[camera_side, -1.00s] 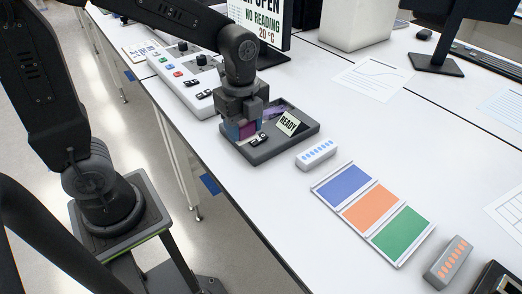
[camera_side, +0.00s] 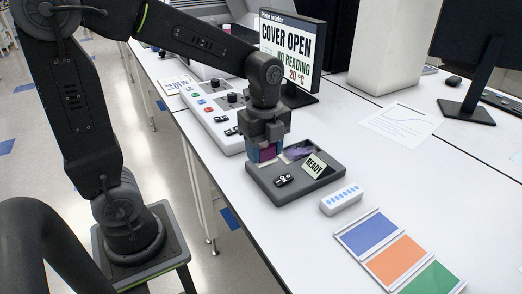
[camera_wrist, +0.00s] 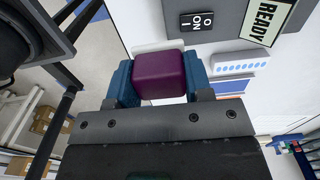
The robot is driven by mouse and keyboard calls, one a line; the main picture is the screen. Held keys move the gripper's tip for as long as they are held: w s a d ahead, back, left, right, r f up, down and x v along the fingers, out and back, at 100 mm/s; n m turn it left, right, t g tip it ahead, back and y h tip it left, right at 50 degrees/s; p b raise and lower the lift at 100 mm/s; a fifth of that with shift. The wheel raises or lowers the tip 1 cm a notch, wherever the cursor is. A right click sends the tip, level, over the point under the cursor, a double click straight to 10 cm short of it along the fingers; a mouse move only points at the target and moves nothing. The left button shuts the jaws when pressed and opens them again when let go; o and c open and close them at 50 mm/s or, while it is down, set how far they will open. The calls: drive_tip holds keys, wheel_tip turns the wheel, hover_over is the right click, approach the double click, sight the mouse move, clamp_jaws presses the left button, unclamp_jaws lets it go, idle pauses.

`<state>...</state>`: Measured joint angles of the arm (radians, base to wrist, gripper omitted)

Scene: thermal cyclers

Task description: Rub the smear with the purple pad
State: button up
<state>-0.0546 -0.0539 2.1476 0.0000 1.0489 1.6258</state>
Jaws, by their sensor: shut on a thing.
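My gripper (camera_side: 268,152) is shut on the purple pad (camera_side: 266,153) and holds it over the left back part of a dark grey tray-like unit (camera_side: 257,182). In the wrist view the pad (camera_wrist: 160,75) is a maroon-purple block between two blue fingers (camera_wrist: 160,85). A purple patch (camera_side: 298,152), perhaps the smear, shows on the unit just right of the pad. Its near edge is partly hidden. The pad appears apart from the surface. The wrist view does not show the patch.
The unit carries a READY sign (camera_side: 314,164) and a black ON switch (camera_side: 283,180). Beside it are a white block with blue dots (camera_side: 341,199) and a panel of coloured squares (camera_side: 397,257). A control box (camera_side: 217,118) and a COVER OPEN screen (camera_side: 292,45) stand behind.

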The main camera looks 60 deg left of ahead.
drive_tip(key=w+a+r, duration=0.1)
drive_tip(key=w+a, duration=0.2)
drive_tip(key=w, duration=0.8)
hover_over(312, 146)
drive_tip(key=f, duration=0.1)
drive_tip(key=shift+w+f, duration=0.15)
drive_tip(key=shift+f, duration=3.1)
drive_tip(key=shift+a+f, duration=0.1)
drive_tip(key=shift+f, duration=0.8)
drive_tip(key=shift+s, duration=0.95)
drive_tip(key=shift+c, duration=0.2)
drive_tip(key=shift+s, duration=4.4)
drive_tip(key=shift+w, duration=5.4)
drive_tip(key=shift+s, duration=5.3)
drive_tip(key=shift+w+f, duration=0.1)
drive_tip(key=shift+w, duration=5)
drive_tip(key=shift+w+r, duration=0.2)
drive_tip(key=shift+w, duration=0.05)
wheel_tip(312, 146, up, 8)
